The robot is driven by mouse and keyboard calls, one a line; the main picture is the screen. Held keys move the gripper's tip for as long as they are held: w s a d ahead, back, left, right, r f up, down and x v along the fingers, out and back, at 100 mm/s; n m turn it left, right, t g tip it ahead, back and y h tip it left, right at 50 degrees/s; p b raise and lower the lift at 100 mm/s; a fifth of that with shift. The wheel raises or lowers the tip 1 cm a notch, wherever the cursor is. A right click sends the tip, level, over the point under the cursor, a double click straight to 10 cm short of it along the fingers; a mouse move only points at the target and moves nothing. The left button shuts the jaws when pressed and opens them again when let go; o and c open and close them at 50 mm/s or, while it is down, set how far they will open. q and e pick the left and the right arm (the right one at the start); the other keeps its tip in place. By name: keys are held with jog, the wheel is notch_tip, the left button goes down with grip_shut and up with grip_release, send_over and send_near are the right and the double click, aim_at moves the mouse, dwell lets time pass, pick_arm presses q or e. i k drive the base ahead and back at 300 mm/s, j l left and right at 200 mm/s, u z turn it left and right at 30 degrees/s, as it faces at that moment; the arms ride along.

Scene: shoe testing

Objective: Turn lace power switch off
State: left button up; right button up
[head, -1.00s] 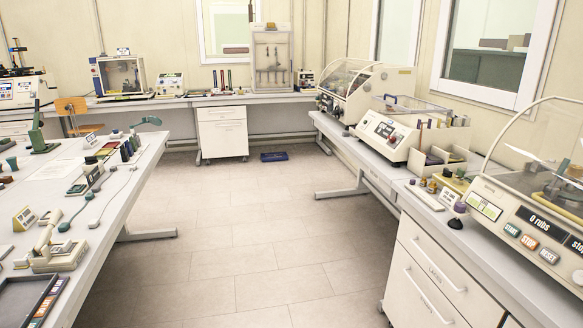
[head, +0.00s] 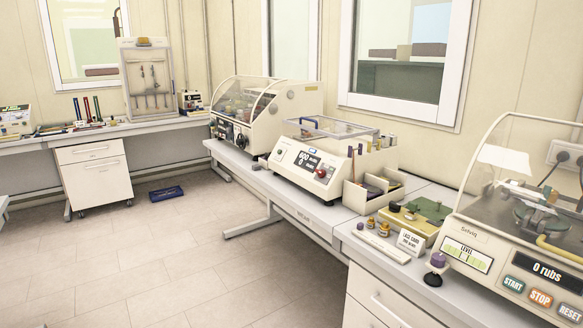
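No power switch clearly labelled for lace can be made out. A cream machine with a dark display, a red button and a clear lid (head: 318,165) stands mid-bench on the right. Behind it is a cream machine with a curved clear cover and dark front parts (head: 245,115); its small controls are too small to read. A machine reading "0 rubs" (head: 465,236), with START, STOP and RESET buttons, is at the near right. A small white sign (head: 411,242), apparently mentioning lace, stands beside it. Neither gripper is in view.
The right-hand bench (head: 345,213) runs along the windowed wall, with drawers (head: 375,300) below its near end. A sorting box (head: 372,190) and a purple-topped stamp (head: 437,262) stand on it. A blue item (head: 166,193) lies on the floor. The floor at left is clear.

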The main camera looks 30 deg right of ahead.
aim_at(322, 173)
jog(key=i+j+z, duration=0.2)
jog(key=i, duration=0.45)
jog(key=i+z, duration=0.15)
jog(key=i, duration=0.5)
